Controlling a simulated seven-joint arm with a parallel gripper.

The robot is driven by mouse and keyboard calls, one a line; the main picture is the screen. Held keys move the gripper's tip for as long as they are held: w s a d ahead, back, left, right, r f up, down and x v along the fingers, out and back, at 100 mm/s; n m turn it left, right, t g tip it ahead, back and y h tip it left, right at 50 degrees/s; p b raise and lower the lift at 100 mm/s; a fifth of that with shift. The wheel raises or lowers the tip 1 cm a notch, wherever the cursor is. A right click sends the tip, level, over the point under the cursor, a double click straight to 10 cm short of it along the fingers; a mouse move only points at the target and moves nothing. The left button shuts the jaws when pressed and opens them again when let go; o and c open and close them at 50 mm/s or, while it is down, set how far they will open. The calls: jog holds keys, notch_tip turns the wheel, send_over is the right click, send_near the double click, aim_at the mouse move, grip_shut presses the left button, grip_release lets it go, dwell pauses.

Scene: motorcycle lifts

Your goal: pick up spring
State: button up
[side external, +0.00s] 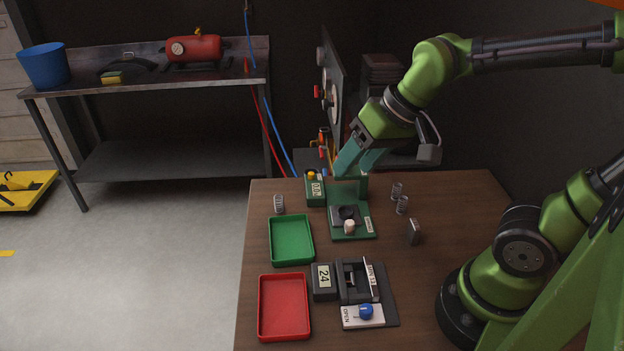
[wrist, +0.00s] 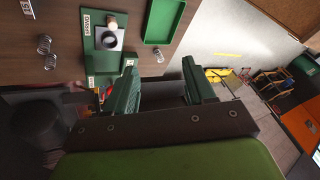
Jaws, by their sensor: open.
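Three small metal coil springs stand on the wooden table. One spring (side external: 278,204) is alone behind the green tray. Two more, a rear spring (side external: 397,190) and a nearer spring (side external: 402,205), stand close together right of the green fixture. In the wrist view, the lone spring (wrist: 160,55) shows between and just beyond the fingertips. The pair shows at the left, as an upper spring (wrist: 44,42) and a lower spring (wrist: 42,62). My gripper (side external: 352,172) is open and empty, above the table's far edge behind the fixture. Its teal fingers (wrist: 160,68) are spread apart.
A green fixture (side external: 361,225) with a dark ring and pale knob stands near the gripper. A green tray (side external: 272,258), red tray (side external: 262,327), grey device (side external: 388,310) and small metal block (side external: 414,232) are nearer. The table's right rear is clear.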

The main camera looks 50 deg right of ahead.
aim_at(279, 197)
jog(key=w+f+n+g+h, duration=0.1)
jog(key=w+f, duration=0.2)
jog(key=w, duration=0.5)
jog(key=w+f+g+h, duration=0.1)
jog(key=w+f+h, duration=0.15)
jog(key=w, duration=0.55)
jog(key=shift+y, duration=0.45)
jog(key=x, duration=1.1)
jog(key=shift+w+a+f, duration=0.1)
jog(key=shift+a+f, duration=0.05)
jog(key=shift+a, duration=0.1)
jog(key=shift+w+x, duration=0.2)
jog(key=shift+x, duration=1.1)
jog(key=shift+w+x, duration=0.15)
jog(key=shift+x, duration=1.2)
jog(key=shift+d, duration=0.15)
grip_shut()
